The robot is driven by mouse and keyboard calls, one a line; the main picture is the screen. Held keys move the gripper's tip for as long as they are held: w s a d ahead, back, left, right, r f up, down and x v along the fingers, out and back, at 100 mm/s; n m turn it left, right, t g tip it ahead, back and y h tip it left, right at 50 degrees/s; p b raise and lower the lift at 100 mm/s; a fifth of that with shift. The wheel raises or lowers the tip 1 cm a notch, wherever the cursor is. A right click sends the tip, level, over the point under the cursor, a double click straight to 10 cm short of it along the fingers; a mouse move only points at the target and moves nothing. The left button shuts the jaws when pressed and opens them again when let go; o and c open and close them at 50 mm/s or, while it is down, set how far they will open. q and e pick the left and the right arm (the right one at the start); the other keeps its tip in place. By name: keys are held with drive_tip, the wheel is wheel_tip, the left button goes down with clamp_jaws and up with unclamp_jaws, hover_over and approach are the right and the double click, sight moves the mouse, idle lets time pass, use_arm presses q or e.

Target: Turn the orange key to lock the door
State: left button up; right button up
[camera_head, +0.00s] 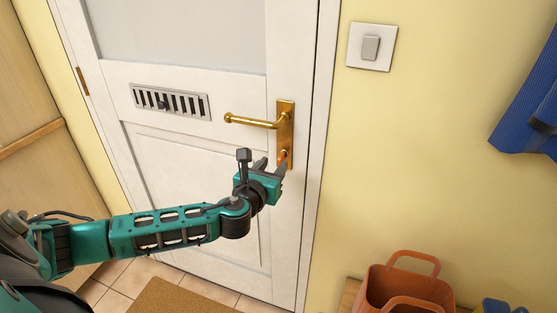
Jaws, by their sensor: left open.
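The white door (190,155) stands in its frame, apparently closed, with a brass handle (252,121) on a brass plate (286,122) at its right edge. The orange key (283,156) shows as a small orange spot at the lower end of the plate. My left gripper (274,165) reaches in from the left and is open, with its fingertips close around or beside the key. Whether they touch it cannot be told. The fingers hide part of the key and the plate's bottom. My right gripper is not in view.
A metal vent grille (170,102) is on the door, and a light switch (371,47) on the yellow wall. A blue cloth (530,105) hangs at the right. An orange bag (408,288) stands at the lower right. A brown mat (175,298) lies on the tiled floor.

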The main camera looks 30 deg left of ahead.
sight(279, 159)
use_arm(q)
drive_tip(key=shift+x, duration=2.8)
drive_tip(key=shift+d, duration=0.1)
clamp_jaws()
